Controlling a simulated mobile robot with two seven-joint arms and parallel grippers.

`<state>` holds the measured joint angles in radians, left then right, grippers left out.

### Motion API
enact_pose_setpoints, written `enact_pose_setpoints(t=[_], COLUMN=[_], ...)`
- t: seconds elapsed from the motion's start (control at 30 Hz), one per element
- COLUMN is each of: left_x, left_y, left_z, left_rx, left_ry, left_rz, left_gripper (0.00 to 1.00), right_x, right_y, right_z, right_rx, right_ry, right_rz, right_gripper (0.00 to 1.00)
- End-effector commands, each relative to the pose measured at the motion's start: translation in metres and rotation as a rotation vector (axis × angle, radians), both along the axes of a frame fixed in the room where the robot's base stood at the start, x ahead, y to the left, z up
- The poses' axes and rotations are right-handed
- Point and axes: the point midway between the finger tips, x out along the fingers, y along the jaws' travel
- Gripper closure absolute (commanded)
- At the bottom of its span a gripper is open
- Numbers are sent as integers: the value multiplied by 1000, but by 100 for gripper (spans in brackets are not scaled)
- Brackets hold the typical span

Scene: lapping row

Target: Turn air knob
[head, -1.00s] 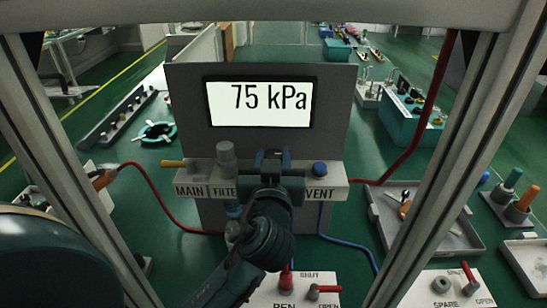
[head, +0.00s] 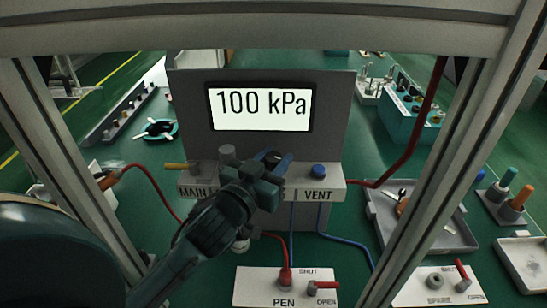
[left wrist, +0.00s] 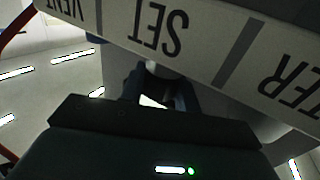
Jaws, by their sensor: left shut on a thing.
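The air panel has a grey ledge (head: 334,187) below an upright board (head: 335,100). Its display (head: 261,103) reads 100 kPa. My left gripper (head: 268,160) is at the ledge between the filter and VENT, shut on the air knob and rolled to a slant. The gripper largely hides the knob in the head view. In the left wrist view the fingers (left wrist: 157,82) close around the dark knob (left wrist: 166,88), beside the SET label (left wrist: 160,28). My right gripper is not in view.
A yellow MAIN lever (head: 176,166) and blue VENT button (head: 319,170) flank the knob. Red and blue hoses (head: 345,242) run from the ledge. The PEN plate (head: 258,287) stands in front. Metal frame posts (head: 455,150) stand on both sides.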

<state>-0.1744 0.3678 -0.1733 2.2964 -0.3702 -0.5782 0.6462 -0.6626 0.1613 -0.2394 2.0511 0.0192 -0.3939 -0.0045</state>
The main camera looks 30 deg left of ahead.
Motion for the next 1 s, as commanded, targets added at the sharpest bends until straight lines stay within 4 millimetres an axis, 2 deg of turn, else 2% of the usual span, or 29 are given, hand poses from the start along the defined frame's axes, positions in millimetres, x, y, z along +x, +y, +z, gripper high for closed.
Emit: enact_pose_setpoints(t=[0.27, 0.3, 0.5, 0.8, 1.0], left_x=[0, 0, 0, -2, -25], left_y=[0, 0, 0, 0, 1], left_z=[1, 1, 1, 0, -3], left_rx=[1, 2, 1, 0, -1], left_ry=[-5, -4, -2, -1, 1], left_rz=[1, 1, 1, 1, 1], left_gripper=[91, 65, 49, 47, 47], right_x=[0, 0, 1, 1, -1], right_y=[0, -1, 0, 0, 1], right_z=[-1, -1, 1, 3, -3], right_rx=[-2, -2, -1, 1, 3], right_ry=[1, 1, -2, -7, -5], right_rz=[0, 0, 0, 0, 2], right_gripper=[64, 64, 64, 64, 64])
